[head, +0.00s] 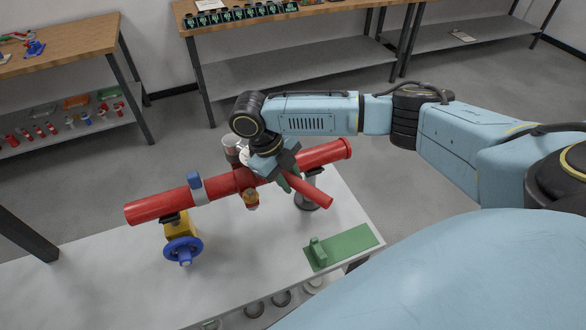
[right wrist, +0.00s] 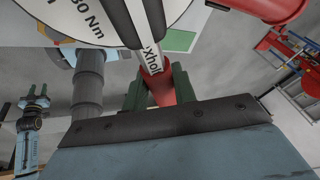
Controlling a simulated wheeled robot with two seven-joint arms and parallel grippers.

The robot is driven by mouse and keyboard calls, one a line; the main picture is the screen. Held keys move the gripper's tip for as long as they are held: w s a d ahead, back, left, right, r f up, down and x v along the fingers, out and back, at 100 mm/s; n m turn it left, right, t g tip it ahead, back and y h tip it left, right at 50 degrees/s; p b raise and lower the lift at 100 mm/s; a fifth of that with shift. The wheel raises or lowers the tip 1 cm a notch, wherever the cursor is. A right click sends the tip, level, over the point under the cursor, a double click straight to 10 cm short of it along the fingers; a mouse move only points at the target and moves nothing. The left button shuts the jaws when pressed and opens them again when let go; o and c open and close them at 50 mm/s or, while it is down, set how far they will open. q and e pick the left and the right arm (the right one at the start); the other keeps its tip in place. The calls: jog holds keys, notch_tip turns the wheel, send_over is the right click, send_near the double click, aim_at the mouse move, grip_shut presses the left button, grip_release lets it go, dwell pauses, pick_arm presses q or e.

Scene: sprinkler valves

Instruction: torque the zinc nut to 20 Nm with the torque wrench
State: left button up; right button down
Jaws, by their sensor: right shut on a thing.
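My right gripper (head: 284,179) is shut on the red handle of the torque wrench (head: 312,192), close beside the red pipe (head: 160,205). In the right wrist view, the handle (right wrist: 157,80) sits between my green fingers (right wrist: 160,92). Its pale shaft carries lettering and passes a white dial marked "80 Nm" (right wrist: 88,18). The dial cuts off the view beyond it. I cannot make out the zinc nut, or whether the wrench head is seated on it.
The pipe stands above a pale table (head: 110,290), with a blue clamp (head: 195,181), a brass fitting (head: 251,198) and a yellow valve with a blue handwheel (head: 183,250). Benches stand behind; the table's left front is clear.

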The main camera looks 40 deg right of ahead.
jog(key=shift+w+a+r+m+p, duration=0.15)
jog(key=shift+a+m+p, duration=0.45)
jog(key=shift+a, duration=0.3)
jog(key=shift+a+p, duration=0.3)
jog(key=shift+s+a, duration=0.2)
jog(key=shift+a, duration=0.05)
jog(key=shift+a+y, duration=0.1)
jog(key=shift+y, duration=0.2)
jog(key=shift+s+a+m+p, duration=0.15)
jog(key=shift+a+m+p, duration=0.15)
jog(key=shift+m+p, duration=0.15)
jog(key=shift+a, duration=0.15)
jog(key=shift+s+f+g, duration=0.25)
jog(key=shift+g, duration=0.05)
